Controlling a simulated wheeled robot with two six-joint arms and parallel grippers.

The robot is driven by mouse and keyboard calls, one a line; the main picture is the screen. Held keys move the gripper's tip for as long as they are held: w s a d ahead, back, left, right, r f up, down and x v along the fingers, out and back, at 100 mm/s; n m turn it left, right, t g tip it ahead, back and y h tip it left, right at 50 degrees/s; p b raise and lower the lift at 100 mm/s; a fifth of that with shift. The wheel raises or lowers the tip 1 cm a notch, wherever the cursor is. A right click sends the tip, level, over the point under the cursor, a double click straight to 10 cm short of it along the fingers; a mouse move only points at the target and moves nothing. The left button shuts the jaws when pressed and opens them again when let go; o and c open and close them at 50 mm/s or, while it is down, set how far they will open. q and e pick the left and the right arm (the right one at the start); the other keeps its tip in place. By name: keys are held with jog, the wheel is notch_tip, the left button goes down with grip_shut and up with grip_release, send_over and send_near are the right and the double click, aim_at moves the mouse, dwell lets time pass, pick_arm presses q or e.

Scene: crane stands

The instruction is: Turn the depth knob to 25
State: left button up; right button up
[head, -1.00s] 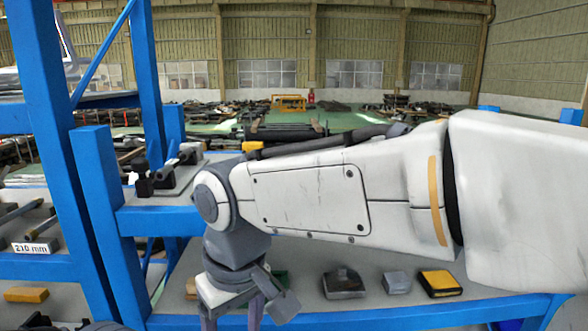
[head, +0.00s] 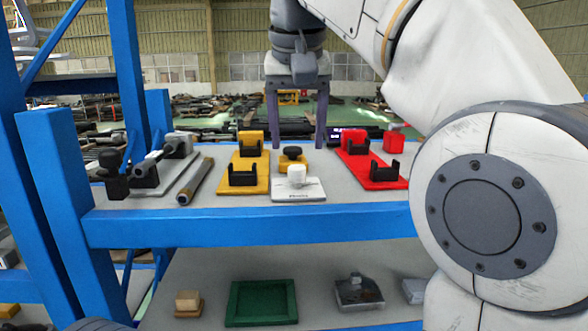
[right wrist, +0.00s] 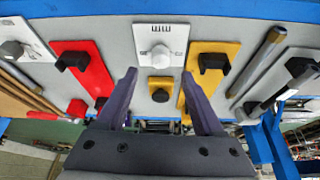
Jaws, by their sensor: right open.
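A white plate (head: 312,194) with a round white knob (head: 297,174) lies near the front edge of the upper shelf. In the right wrist view the white knob (right wrist: 161,54) sits on a plate with scale marks, too small to read. Another scaled white plate (right wrist: 30,36) bears a grey knob (right wrist: 13,50) at the left. I cannot tell from the lettering which is the depth knob. My right gripper (head: 298,145) is open and empty, pointing down above the shelf behind the white knob. It also shows in the right wrist view (right wrist: 158,73). My left gripper is not in view.
Beside the white plate lie a yellow plate (head: 243,160) and a red plate (head: 362,162) with black brackets. A yellow block with a black knob (head: 292,153) stands behind it. A rod (head: 195,180) lies left. Blue uprights (head: 68,190) bound the left.

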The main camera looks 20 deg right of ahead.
aim_at(298, 167)
jog(key=b+x, duration=0.1)
jog(key=x, duration=0.5)
jog(key=shift+w+f, duration=0.1)
jog(key=shift+f, duration=0.1)
jog(key=shift+c, duration=0.3)
grip_shut()
